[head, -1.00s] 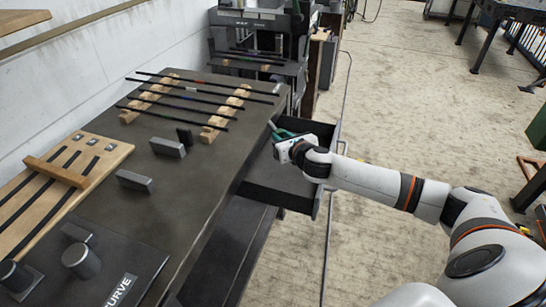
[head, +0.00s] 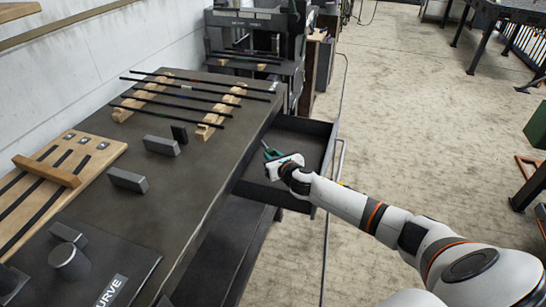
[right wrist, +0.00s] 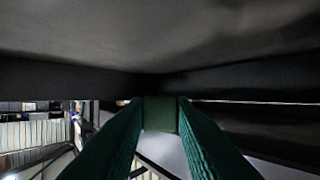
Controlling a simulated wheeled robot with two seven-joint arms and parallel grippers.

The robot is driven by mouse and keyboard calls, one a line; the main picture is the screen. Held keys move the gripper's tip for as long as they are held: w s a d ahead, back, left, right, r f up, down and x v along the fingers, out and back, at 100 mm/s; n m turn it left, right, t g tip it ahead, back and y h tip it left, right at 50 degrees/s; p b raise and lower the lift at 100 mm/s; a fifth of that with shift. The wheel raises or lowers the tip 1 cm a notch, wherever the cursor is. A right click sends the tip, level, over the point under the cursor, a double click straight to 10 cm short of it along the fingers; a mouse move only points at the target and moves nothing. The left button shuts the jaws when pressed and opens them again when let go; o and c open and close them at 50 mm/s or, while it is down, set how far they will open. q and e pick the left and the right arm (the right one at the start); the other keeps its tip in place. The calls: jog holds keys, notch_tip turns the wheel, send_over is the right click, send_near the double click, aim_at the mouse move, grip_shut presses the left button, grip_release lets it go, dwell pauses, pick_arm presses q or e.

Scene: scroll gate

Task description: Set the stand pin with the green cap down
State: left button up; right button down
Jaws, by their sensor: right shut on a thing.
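My right gripper (head: 270,155) is low at the open drawer, on the side nearest the bench. In the right wrist view its two green fingers (right wrist: 160,125) are closed on a squarish green piece (right wrist: 160,113), which looks like the green cap of the stand pin. The rest of the pin is mostly hidden; a thin grey bit shows by the fingertips in the head view. Whether the pin touches the drawer floor I cannot tell. My left gripper is not in view.
The dark drawer (head: 308,128) is pulled out from the bench (head: 205,165) and looks otherwise empty. On the bench are wooden racks (head: 222,112) with several dark rods, grey blocks (head: 128,180) and a slotted wooden board (head: 100,150). The bench edge lies close left of my gripper.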

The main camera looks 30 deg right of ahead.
jog(key=shift+r, duration=0.15)
jog(key=shift+f+b, duration=0.4)
jog(key=shift+f, duration=0.25)
jog(key=c, duration=1.2)
grip_release()
jog(key=shift+s+f, duration=0.1)
jog(key=shift+a, duration=0.1)
jog(key=shift+r+p, duration=0.45)
jog(key=shift+r, duration=0.1)
jog(key=d+p+v, duration=0.1)
jog(key=v, duration=1)
jog(key=shift+s+a+r, duration=0.3)
jog(key=shift+s+a, duration=0.05)
jog(key=shift+a, duration=0.15)
